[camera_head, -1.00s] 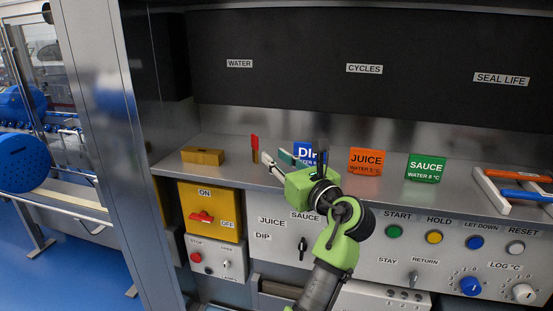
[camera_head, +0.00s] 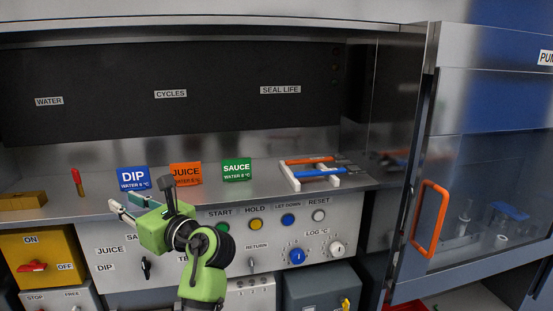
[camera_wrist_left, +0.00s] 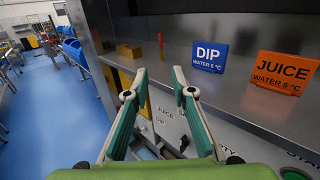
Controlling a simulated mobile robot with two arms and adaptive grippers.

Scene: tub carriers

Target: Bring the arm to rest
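My left gripper (camera_head: 140,196) is green and reaches in front of the steel counter's front edge, below the blue DIP sign (camera_head: 133,178) and the orange JUICE sign (camera_head: 186,174). Its two fingers stand apart with nothing between them, as the left wrist view (camera_wrist_left: 159,74) shows. The DIP sign (camera_wrist_left: 209,56) and JUICE sign (camera_wrist_left: 284,72) stand upright beyond and to the right of the fingers there. The gripper touches nothing that I can see. My right gripper is not in view.
A green SAUCE sign (camera_head: 237,169) and a rack with orange and blue handles (camera_head: 312,172) stand on the counter (camera_head: 260,190). A red stick (camera_head: 78,181) and brass block (camera_head: 22,201) are at left. A glazed cabinet with an orange handle (camera_head: 429,218) is at right.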

